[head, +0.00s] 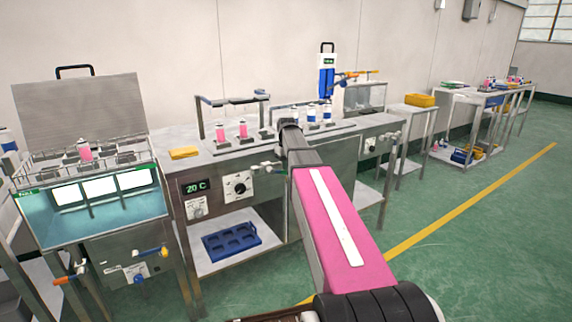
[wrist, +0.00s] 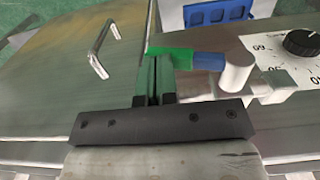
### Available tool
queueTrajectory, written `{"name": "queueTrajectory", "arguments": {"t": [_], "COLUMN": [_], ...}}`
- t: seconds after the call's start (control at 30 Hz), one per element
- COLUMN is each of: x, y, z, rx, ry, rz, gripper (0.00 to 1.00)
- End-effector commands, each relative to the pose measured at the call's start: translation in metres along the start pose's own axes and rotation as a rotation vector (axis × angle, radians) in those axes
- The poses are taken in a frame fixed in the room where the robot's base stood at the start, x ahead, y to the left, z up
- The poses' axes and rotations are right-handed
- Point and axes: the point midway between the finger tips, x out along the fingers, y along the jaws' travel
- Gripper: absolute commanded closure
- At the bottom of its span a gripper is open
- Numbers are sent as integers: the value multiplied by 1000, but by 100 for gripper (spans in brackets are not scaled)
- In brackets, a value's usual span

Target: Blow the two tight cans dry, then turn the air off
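Two pink cans, one on the left (head: 220,132) and one on the right (head: 243,129), stand upright on the middle bench under a grey frame (head: 232,100). I cannot see whether they are wet. In the head view my arm reaches to the bench front and hides my gripper's fingertips. In the wrist view my gripper (wrist: 154,78) has its dark fingers close together, with a thin gap. A green lever (wrist: 181,52) with a blue collar (wrist: 208,61) and a grey fitting (wrist: 236,72) lies at the fingertips. I cannot tell whether the fingers pinch it or only touch it.
A water bath (head: 95,205) with a raised lid stands at the left, with another pink can (head: 84,150) on its rack. White-and-blue cans (head: 312,114) stand farther right. A blue tray (head: 231,242) is on the lower shelf.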

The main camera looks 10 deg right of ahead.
Motion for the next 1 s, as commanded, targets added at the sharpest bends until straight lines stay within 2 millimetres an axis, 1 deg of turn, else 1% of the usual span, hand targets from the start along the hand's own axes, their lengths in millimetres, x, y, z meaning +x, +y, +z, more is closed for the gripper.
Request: {"name": "queueTrajectory", "arguments": {"t": [0.2, 0.5, 0.7, 1.0], "x": [15, 31, 36, 37], "y": [1, -1, -3, -3], "z": [0, 0, 0, 0], "rx": [0, 0, 0, 0], "ry": [-1, 0, 0, 0], "rz": [0, 0, 0, 0], "gripper": [100, 100, 100, 100]}}
